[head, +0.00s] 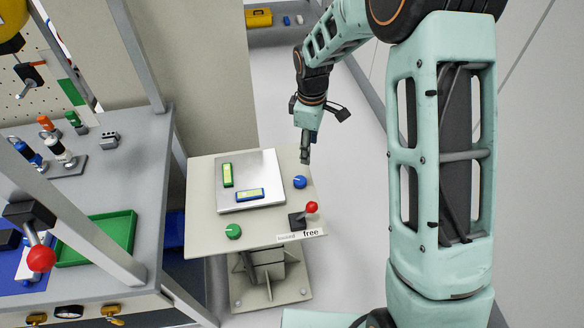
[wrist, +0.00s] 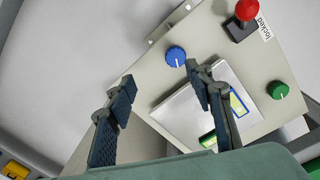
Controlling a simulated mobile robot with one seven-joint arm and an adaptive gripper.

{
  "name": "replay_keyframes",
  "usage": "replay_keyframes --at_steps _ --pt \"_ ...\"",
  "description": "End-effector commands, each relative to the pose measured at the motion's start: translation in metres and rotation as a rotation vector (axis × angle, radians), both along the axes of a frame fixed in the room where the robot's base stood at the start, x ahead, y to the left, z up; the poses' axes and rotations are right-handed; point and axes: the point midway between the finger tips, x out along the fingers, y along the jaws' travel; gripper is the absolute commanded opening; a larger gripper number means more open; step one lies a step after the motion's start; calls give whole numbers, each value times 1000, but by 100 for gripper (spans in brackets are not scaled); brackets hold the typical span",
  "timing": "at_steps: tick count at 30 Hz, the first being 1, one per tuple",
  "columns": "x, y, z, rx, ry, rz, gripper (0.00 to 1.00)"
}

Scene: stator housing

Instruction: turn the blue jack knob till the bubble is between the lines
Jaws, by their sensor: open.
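The blue knob (head: 300,182) sits on the right side of the pale table top, beside the steel plate; the wrist view shows a white pointer line on it (wrist: 175,56). My gripper (head: 306,158) is open and empty, above and beyond the knob in the head view. In the wrist view its fingers (wrist: 161,74) are apart, and the knob shows past their tips, nearer the right finger. A blue-framed level vial (head: 249,195) and a green-framed one (head: 228,175) lie on the plate. The bubbles are too small to read.
A green knob (head: 233,231) is at the table's front left. A red-balled lever (head: 311,207) stands at the front right by a locked/free label (head: 300,235). A grey workbench (head: 105,170) with a green tray (head: 100,240) is on the left. Floor right of the table is clear.

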Motion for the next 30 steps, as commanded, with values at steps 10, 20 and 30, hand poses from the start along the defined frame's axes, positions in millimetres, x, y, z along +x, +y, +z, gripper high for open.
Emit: replay_keyframes --at_steps 10,20,30 --pt "-24 14 -26 11 63 13 48" --pt "-24 14 -81 10 63 15 48" --pt "-23 14 -120 11 60 14 48"
